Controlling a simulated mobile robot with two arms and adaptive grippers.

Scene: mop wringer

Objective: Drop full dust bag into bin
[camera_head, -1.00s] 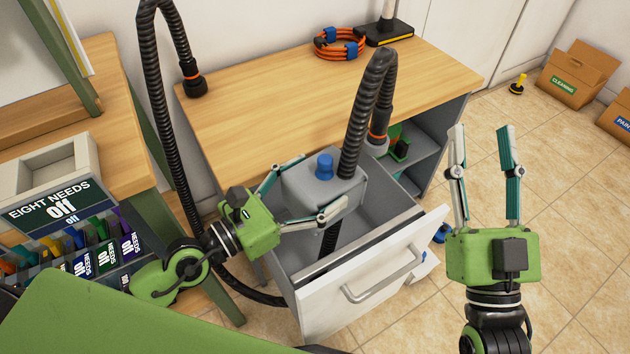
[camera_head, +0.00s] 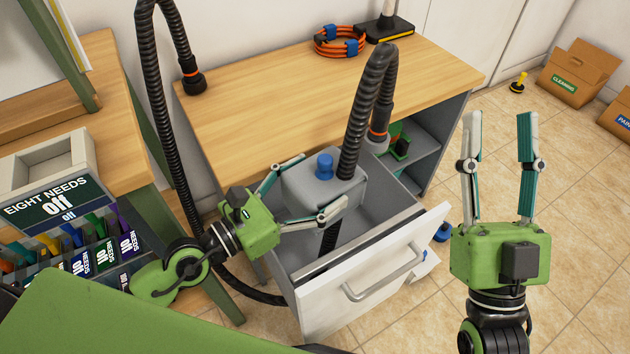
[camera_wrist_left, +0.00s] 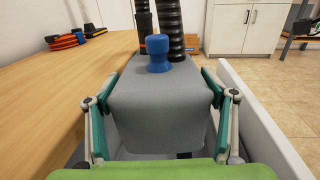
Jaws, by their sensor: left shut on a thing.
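A grey box-like body with a blue knob on top (camera_head: 297,193) sits at the open drawer (camera_head: 375,283) under the wooden bench. My left gripper (camera_head: 324,178) is shut on this grey body, with one finger on each side. The left wrist view shows the grey body (camera_wrist_left: 158,112) between the teal finger pads, its blue knob upright. I cannot tell whether this body is the dust bag or holds it. My right gripper (camera_head: 499,120) is open and empty above the floor, right of the drawer. No bin can be made out for certain.
A black ribbed hose (camera_head: 362,115) arches just behind the grey body. Another hose (camera_head: 168,120) hangs at the left. The bench top (camera_head: 270,100) is mostly clear, with an orange cable coil (camera_head: 338,42) at the back. Cardboard boxes (camera_head: 577,75) stand on the floor at the right.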

